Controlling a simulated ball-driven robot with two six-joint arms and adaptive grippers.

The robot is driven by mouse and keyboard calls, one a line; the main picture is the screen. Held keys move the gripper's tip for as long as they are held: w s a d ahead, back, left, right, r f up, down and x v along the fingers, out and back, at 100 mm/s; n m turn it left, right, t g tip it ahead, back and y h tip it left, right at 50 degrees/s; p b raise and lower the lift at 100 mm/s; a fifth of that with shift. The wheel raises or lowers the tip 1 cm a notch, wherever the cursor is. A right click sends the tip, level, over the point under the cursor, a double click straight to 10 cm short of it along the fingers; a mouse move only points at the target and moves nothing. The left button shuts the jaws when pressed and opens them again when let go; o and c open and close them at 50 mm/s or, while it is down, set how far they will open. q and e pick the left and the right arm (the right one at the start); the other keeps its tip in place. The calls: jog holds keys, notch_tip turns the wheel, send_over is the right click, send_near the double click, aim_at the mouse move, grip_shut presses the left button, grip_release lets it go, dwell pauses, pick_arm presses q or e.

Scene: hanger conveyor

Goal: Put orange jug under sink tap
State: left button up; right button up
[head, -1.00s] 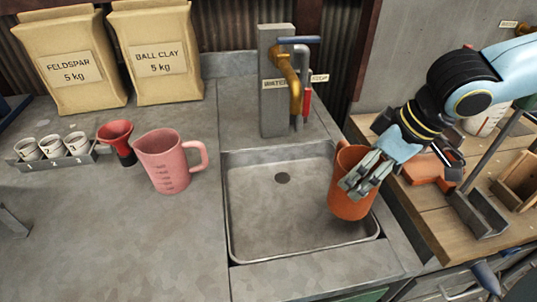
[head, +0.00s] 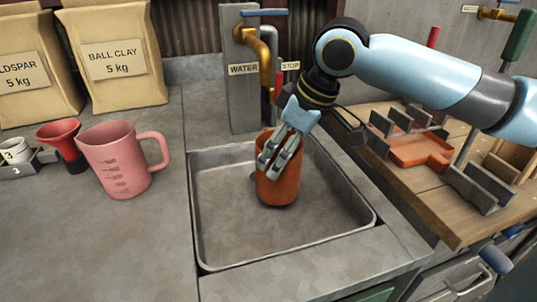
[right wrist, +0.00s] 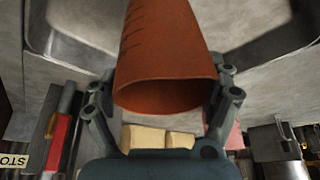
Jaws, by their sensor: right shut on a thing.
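The orange jug (head: 279,184) is upright in the sink area, in front of the brass tap (head: 262,52) and somewhat below it. My right gripper (head: 278,160) is shut on the orange jug, with its fingers across the jug's near side. In the right wrist view the jug (right wrist: 165,60) sits between the two fingers, its open rim toward the camera. The grey sink (head: 225,225) lies under and around the jug. I cannot tell whether the jug's base touches the sink floor. My left gripper is not in view.
A pink jug (head: 117,160) stands on the counter left of the sink. A red funnel (head: 61,138) and paper bags (head: 113,55) are farther left. The tap's grey post (head: 238,75) rises behind the sink. A wooden bench with an orange tray (head: 418,150) is at right.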

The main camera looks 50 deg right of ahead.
jog(key=w+f, duration=0.1)
jog(key=w+a+f+b, duration=0.1)
jog(key=shift+w+f, duration=0.1)
jog(key=shift+w, duration=0.25)
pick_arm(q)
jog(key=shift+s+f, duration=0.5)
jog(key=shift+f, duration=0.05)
pick_arm(e)
jog(key=shift+d, duration=0.1)
jog(key=shift+f, duration=0.1)
jog(key=o, duration=1.5)
jog(key=shift+c, duration=0.2)
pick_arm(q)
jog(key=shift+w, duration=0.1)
